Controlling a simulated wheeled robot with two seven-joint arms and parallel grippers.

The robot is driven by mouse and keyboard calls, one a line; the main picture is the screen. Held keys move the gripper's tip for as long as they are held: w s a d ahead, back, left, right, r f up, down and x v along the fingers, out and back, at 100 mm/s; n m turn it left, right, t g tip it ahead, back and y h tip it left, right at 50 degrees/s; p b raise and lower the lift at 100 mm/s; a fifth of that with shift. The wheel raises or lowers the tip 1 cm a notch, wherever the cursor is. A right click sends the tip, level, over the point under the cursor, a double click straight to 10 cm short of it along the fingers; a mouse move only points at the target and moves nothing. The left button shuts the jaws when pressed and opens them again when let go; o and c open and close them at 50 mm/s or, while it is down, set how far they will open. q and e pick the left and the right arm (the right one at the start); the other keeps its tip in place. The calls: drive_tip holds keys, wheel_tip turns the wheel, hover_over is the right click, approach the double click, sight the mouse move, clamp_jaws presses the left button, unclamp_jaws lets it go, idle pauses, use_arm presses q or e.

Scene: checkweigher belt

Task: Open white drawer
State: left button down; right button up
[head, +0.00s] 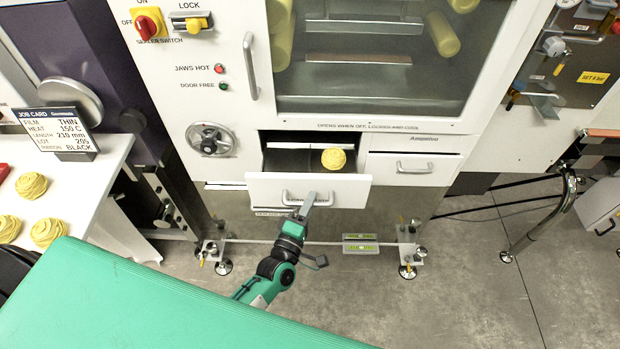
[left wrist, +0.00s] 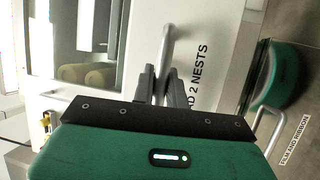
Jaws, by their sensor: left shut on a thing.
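The white drawer (head: 262,190) under the sealer cabinet is pulled out, and its dark inside shows. A yellow pasta nest (head: 333,159) is in it, at the right side. My left gripper (head: 308,203) is at the drawer front, shut on the drawer's bar handle (head: 288,197). In the left wrist view the handle (left wrist: 170,48) runs between the fingers (left wrist: 155,84), with lettering ending in "2 NESTS" beside it. The fingers cover part of the handle and of the drawer label. My right gripper is not in view.
A closed second drawer (head: 412,166) sits to the right. Above is the cabinet's window door (head: 370,85). A white side table (head: 85,190) with pasta nests and a job card (head: 55,132) is at left. A green surface (head: 130,300) fills the lower left.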

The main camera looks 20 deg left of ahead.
use_arm(q)
drive_tip(key=s, duration=0.2)
drive_tip(key=s+d, duration=0.1)
drive_tip(key=s, duration=0.1)
drive_tip(key=shift+s+d, duration=0.1)
drive_tip(key=shift+s, duration=0.05)
drive_tip(key=shift+s+d, duration=0.2)
drive_tip(key=shift+s, duration=0.55)
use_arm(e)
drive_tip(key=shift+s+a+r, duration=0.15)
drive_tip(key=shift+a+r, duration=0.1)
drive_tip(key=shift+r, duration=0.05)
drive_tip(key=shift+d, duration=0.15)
use_arm(q)
drive_tip(key=c, duration=1.4)
unclamp_jaws()
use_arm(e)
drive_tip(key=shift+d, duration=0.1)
